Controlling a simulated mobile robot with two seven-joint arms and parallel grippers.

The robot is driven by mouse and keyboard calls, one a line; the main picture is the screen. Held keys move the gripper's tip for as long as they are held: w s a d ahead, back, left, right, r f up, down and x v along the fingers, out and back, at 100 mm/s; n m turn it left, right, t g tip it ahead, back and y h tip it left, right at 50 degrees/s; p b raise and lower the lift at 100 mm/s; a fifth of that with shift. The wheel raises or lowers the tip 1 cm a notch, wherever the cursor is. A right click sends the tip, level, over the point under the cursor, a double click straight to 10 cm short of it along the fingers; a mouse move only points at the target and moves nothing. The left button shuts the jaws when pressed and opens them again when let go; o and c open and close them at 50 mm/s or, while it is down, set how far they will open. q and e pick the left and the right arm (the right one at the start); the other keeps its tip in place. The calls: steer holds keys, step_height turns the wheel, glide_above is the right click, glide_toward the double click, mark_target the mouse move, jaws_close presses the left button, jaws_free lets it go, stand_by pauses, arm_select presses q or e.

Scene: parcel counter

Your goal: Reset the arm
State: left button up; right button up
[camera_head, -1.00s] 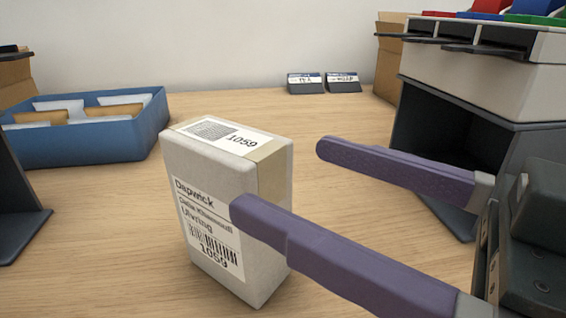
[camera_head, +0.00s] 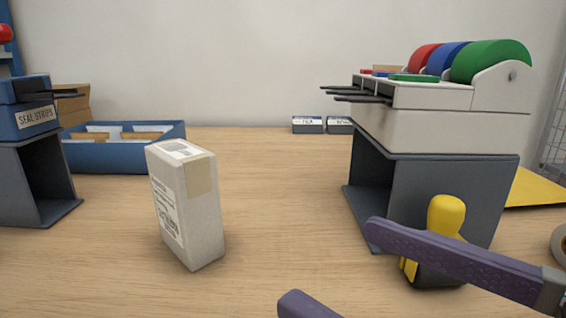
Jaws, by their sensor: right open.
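My right gripper (camera_head: 340,268) is at the lower right in the head view, with its two purple fingers spread wide apart and nothing between them. One finger passes in front of a yellow-handled stamp-like tool; the other is cut off by the bottom edge. A white parcel box (camera_head: 187,205) with a printed label stands upright on the wooden counter (camera_head: 290,190), left of the gripper and apart from it. My left gripper does not show.
A tape dispenser (camera_head: 440,130) with red, blue and green rolls sits on a dark stand at right. The yellow-handled tool (camera_head: 445,217) stands before it. A blue tray (camera_head: 120,155) of envelopes and a seal-strips box (camera_head: 35,120) are at left. The counter's middle is clear.

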steer(key=s+d+r+m+g+h+p, duration=0.5)
steer(key=s+d+m+g+h+p, duration=0.6)
steer(key=p, duration=0.9)
arm_select(q)
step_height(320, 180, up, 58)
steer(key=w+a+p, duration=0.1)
steer(key=p, duration=3.5)
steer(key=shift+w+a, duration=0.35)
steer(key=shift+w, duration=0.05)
arm_select(e)
step_height(320, 180, up, 36)
steer(key=w+n+t+h, duration=0.1)
steer(key=n+t, duration=0.1)
steer(key=n, duration=0.1)
steer(key=shift+w+d+n+t+h, duration=0.25)
steer(key=shift+d+n+t+h, duration=0.05)
steer(key=shift+d+t, duration=0.1)
